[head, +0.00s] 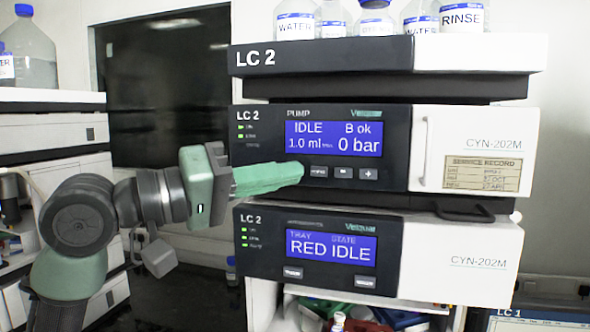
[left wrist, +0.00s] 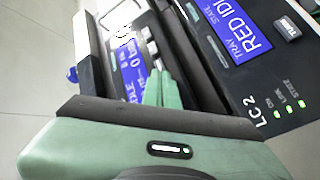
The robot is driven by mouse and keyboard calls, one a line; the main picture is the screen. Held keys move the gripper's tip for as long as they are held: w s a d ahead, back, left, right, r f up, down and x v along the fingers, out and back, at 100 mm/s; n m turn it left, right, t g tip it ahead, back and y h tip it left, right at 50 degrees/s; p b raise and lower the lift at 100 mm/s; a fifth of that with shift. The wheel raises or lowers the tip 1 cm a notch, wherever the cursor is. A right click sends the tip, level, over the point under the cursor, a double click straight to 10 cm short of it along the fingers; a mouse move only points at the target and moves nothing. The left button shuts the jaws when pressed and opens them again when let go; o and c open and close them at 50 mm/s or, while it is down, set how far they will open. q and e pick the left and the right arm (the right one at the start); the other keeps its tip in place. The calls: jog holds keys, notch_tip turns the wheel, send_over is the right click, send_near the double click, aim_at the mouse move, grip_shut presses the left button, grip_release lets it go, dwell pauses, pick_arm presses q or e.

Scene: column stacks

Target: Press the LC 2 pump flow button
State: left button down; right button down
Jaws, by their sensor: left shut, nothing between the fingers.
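The LC 2 pump module (head: 260,120) has a dark front panel and a blue display reading IDLE, B ok, 1.0 ml/min and 0 bar. Below the display is a row of grey buttons: one with a small label (head: 318,172), a minus button (head: 343,173) and a plus button (head: 368,174). My green left gripper (head: 300,170) is shut and empty, its tips at the left end of this row. They cover that spot, so any flow button there is hidden and contact cannot be told. In the left wrist view, the shut fingers (left wrist: 158,88) point at the pump panel. My right gripper is not visible.
Below the pump is another LC 2 module (head: 390,240) showing RED IDLE, with two buttons. Above is a tray (head: 380,55) with several bottles, including RINSE (head: 461,16). A handle (head: 425,150) stands out from the pump's white door.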

pick_arm(q)
jog(key=shift+w+d, duration=0.1)
jog(key=shift+w, duration=0.1)
dwell(0.3)
dwell(0.3)
jog(key=shift+s+a, duration=0.25)
jog(key=shift+s, duration=0.5)
jog(key=shift+s, duration=0.1)
jog(key=s, duration=0.1)
jog(key=s+a, duration=0.1)
jog(key=s, duration=0.2)
jog(key=shift+s+a, duration=0.25)
jog(key=shift+s, duration=0.05)
dwell(0.3)
